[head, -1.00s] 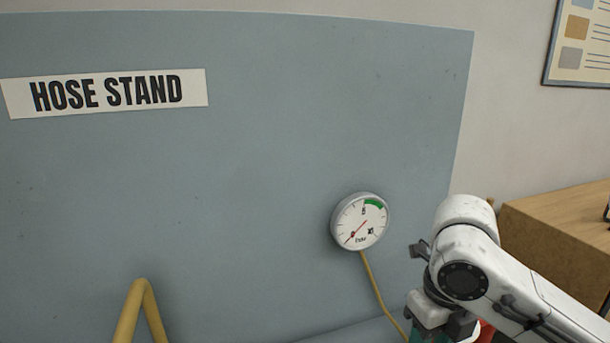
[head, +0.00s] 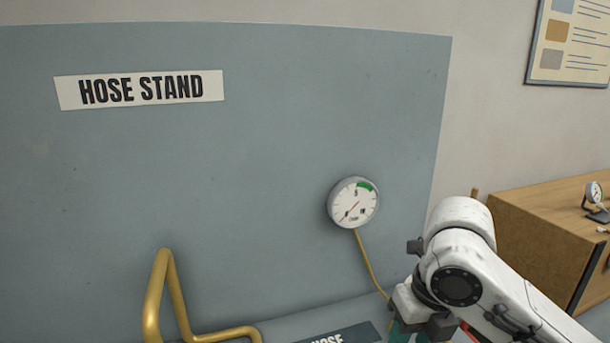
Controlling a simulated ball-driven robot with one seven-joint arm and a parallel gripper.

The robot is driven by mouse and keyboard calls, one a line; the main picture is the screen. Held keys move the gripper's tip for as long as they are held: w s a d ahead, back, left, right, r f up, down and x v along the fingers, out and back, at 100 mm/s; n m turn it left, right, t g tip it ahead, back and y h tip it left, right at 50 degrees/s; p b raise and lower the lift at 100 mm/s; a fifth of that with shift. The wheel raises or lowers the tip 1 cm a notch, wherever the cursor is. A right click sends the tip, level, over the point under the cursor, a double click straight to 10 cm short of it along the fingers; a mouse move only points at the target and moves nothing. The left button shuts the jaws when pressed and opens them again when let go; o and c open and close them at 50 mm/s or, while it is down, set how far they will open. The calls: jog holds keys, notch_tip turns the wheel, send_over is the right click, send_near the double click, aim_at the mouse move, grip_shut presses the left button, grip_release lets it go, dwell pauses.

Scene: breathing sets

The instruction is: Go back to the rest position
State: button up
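My white arm (head: 462,260) reaches in from the lower right in the head view, bent at a joint with a dark round cap. Its end points down at the bottom edge, where my gripper (head: 428,325) is only partly in view. The fingertips are cut off by the frame, so I cannot tell whether they are open or shut. Something green and a bit of red show beside it, too cut off to make out.
A blue-grey panel carries a "HOSE STAND" sign (head: 140,89) and a round gauge (head: 354,203) with a yellow hose. A bent yellow tube (head: 160,290) and a dark "HOSE" label (head: 345,335) are below. A wooden cabinet (head: 545,225) with a small gauge stands right.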

jog(key=a+f+m+t+y, duration=0.2)
jog(key=a+m+t+y, duration=0.25)
jog(key=a+m, duration=0.7)
jog(key=s+d+f+m+h, duration=0.6)
jog(key=s+d+f+m, duration=1.4)
jog(key=m, duration=0.6)
jog(key=s+d+f+g+b, duration=0.1)
jog(key=s+f+g+b, duration=0.1)
jog(key=s+f+b, duration=0.3)
jog(key=s+d+f+g+b, duration=0.1)
jog(key=s+f+g+b, duration=0.1)
jog(key=s+f+b, duration=0.3)
notch_tip(320, 180, down, 5)
jog(key=shift+d+r+m, duration=0.15)
jog(key=shift+m, duration=0.3)
